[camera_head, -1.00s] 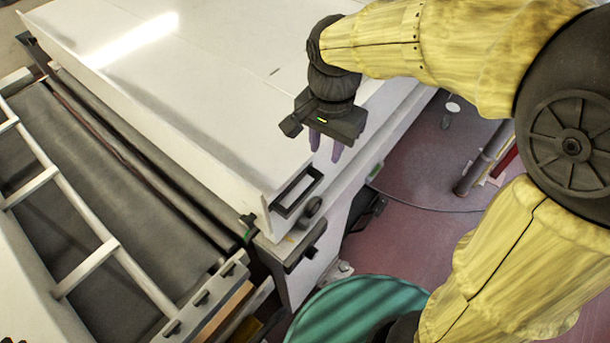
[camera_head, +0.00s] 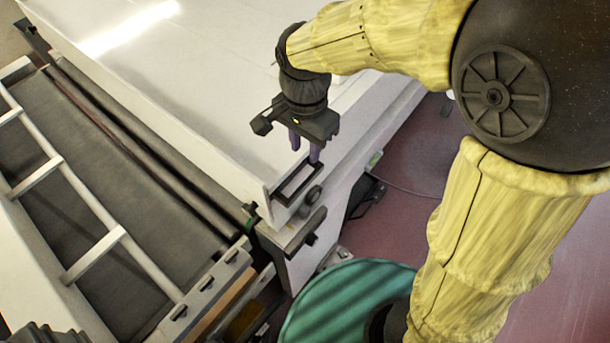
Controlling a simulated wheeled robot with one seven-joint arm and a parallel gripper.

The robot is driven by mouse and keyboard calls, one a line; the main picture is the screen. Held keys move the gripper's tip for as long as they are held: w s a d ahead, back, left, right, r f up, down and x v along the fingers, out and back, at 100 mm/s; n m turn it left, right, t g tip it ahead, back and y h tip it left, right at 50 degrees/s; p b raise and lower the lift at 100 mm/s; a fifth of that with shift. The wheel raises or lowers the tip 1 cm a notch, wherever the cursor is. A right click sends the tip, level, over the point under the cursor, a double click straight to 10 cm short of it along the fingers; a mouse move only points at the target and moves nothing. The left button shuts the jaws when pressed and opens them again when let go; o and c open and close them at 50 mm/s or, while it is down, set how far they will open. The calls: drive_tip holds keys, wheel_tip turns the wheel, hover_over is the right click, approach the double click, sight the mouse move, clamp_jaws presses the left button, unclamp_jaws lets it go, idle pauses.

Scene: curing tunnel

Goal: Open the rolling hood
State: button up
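The rolling hood (camera_head: 225,95) is a large white cover beside a dark belt. A dark rectangular handle (camera_head: 284,193) sticks out from the hood's near end, close to its lower right corner. My gripper (camera_head: 305,152) points downward with its two purple fingers apart and nothing seen between them. The fingertips are at the upper end of the handle in the picture, and one finger overlaps it. I cannot tell whether they touch it. The hood's lower edge rests along the white frame.
A dark belt (camera_head: 95,165) with a pale ladder-like rail (camera_head: 88,195) lies left of the hood. A round dark knob (camera_head: 313,195) sits just right of the handle. A green round object (camera_head: 335,300) is below. Reddish floor (camera_head: 415,165) lies to the right.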

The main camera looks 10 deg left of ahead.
sight(305, 182)
wheel_tip(305, 182, down, 12)
drive_tip(key=shift+f+p, duration=0.1)
drive_tip(key=shift+p, duration=0.7)
clamp_jaws()
